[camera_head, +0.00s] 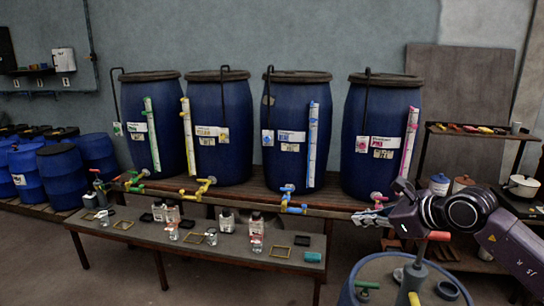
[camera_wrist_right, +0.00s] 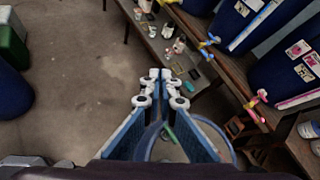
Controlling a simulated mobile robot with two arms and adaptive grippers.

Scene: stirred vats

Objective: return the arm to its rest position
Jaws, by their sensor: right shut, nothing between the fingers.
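My right arm comes in from the right in the head view, with its wrist bent to the left. My right gripper (camera_head: 372,216) is shut and empty. It is in front of the rightmost vat's pink tap and above the near blue drum. In the right wrist view the closed fingertips (camera_wrist_right: 165,76) show at the middle, with floor and bench beyond them. My left gripper and arm are not in view.
Four blue vats (camera_head: 290,120) with taps stand on a wooden bench. A low table (camera_head: 190,245) holds bottles and small frames. A blue drum (camera_head: 375,275) with a red-handled pump (camera_head: 424,262) stands below my right arm. A shelf (camera_head: 480,134) with pots is at right.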

